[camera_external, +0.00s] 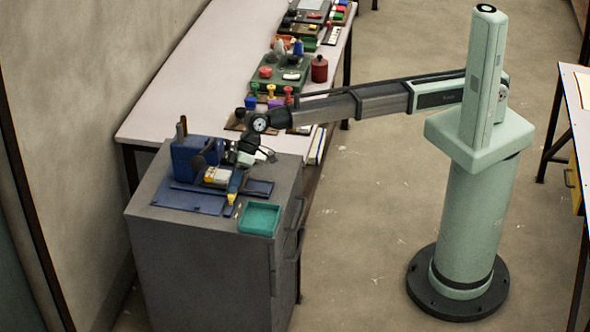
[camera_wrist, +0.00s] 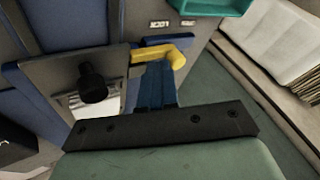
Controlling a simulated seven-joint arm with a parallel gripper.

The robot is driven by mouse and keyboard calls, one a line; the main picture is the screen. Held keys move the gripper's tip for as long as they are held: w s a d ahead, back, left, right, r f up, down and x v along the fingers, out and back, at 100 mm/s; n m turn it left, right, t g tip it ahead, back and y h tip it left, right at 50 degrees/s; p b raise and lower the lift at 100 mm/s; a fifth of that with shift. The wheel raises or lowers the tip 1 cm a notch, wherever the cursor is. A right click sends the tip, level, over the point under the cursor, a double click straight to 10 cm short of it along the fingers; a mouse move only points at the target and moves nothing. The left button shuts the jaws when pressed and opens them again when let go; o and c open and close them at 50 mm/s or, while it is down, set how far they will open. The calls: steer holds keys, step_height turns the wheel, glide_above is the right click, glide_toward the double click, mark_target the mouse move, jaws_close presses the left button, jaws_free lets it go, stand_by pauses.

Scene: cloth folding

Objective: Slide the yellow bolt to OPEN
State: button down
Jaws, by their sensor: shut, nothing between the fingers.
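The yellow bolt (camera_wrist: 160,53) is a bar with a rounded, bent end, seen in the wrist view just beyond my fingers. It also shows in the external view (camera_external: 233,198) at the front of a blue fixture on the grey cabinet. Small labels (camera_wrist: 170,24) sit on the plate past the bolt; one seems to read LOCK, the other is too small to read. My gripper (camera_wrist: 156,72) has blue fingers shut together, with nothing between them. The fingertips are at or very close to the near side of the bolt; I cannot tell whether they touch.
A black knob (camera_wrist: 92,84) stands left of my fingers. A teal tray (camera_external: 259,219) lies right of the fixture on the grey cabinet (camera_external: 200,255). The blue box (camera_external: 188,157) rises behind. A long table (camera_external: 185,85) with many small objects stands further back.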

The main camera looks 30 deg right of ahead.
mark_target(229, 197)
stand_by(0.3)
steer(key=shift+s+a, duration=1.25)
steer(key=v, duration=1)
steer(key=shift+w, duration=0.15)
